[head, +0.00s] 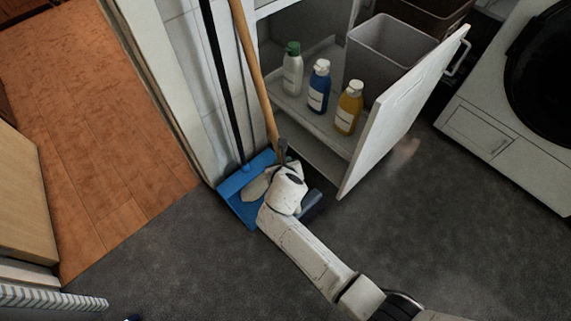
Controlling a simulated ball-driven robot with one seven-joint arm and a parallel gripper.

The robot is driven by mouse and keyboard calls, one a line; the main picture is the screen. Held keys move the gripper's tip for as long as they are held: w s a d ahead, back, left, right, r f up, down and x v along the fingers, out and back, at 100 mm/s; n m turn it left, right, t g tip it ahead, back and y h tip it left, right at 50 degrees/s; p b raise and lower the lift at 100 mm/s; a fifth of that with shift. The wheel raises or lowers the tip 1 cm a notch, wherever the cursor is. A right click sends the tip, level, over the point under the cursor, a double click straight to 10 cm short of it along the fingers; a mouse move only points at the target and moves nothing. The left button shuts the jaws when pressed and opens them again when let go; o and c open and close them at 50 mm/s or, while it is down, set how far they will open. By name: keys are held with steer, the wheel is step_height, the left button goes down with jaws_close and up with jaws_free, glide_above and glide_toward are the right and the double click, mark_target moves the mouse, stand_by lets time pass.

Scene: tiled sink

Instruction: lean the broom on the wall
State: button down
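The broom's wooden handle (255,75) stands tilted near the tiled wall (190,65), its top out of the frame. Its lower end meets my gripper (282,150), low by the cabinet's front corner. The dark fingertips are at the handle, but my wrist covers most of them, so I cannot see whether they are closed around it. The broom's head is mostly hidden; a pale beige shape (256,186) beside my wrist may be part of it. I cannot tell whether the handle's top touches the wall.
A blue dustpan (236,187) with a black handle (222,75) stands left of my gripper. An open cabinet door (385,120) juts out at right, beside bottles (319,88) and a grey bin (375,60). A washing machine (500,110) stands far right. The dark floor (190,265) in front is clear.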

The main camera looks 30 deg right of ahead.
steer(key=shift+w+f, duration=0.1)
steer(key=shift+f, duration=0.15)
stand_by(0.8)
steer(key=c, duration=0.8)
jaws_free()
steer(key=shift+o, duration=0.2)
steer(key=shift+f, duration=0.15)
steer(key=p+v, duration=0.6)
steer(key=v, duration=0.5)
